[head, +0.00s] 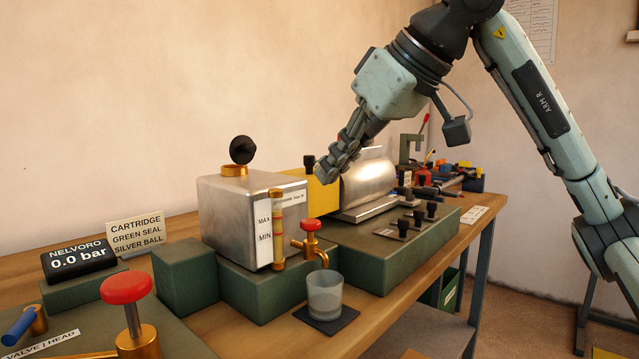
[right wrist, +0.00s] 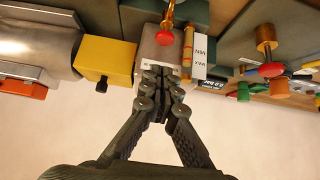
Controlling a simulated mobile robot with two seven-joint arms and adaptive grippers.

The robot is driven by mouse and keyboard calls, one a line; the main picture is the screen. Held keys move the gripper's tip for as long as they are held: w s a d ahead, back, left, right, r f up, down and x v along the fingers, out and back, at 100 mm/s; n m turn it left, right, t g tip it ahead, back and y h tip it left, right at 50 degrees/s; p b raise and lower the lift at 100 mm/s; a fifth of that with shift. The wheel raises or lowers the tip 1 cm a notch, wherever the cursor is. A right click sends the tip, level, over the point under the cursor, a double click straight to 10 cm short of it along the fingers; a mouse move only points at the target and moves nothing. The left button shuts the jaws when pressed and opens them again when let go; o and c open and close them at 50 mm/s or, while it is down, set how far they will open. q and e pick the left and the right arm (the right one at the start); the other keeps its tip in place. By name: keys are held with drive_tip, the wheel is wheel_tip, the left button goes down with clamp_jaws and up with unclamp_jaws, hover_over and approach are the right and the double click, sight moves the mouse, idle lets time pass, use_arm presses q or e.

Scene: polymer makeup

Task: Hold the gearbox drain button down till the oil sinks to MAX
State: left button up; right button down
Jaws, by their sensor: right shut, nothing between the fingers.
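The gearbox is a silver metal box (head: 230,205) on a green base. A white MAX/MIN label (head: 263,235) is on its front, beside an upright amber sight tube (head: 278,230). The oil level is too small to tell. A red button (head: 311,225) tops the brass drain tap (head: 312,247), above a clear cup (head: 325,292) on a dark pad. The red button also shows in the right wrist view (right wrist: 165,38). My right gripper (head: 326,172) is shut and empty, above and behind the tap, apart from the button. My left gripper is out of view.
A black knob (head: 242,150) on a brass neck stands on the gearbox top. A yellow block (head: 322,193) and a silver cylinder (head: 368,183) stand to its right. A red-topped valve (head: 126,290) is at front left. A gauge (head: 78,257) reads 0.0 bar.

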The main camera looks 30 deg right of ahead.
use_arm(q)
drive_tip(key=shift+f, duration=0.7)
use_arm(e)
drive_tip(key=v, duration=0.5)
drive_tip(key=shift+s+r, duration=0.3)
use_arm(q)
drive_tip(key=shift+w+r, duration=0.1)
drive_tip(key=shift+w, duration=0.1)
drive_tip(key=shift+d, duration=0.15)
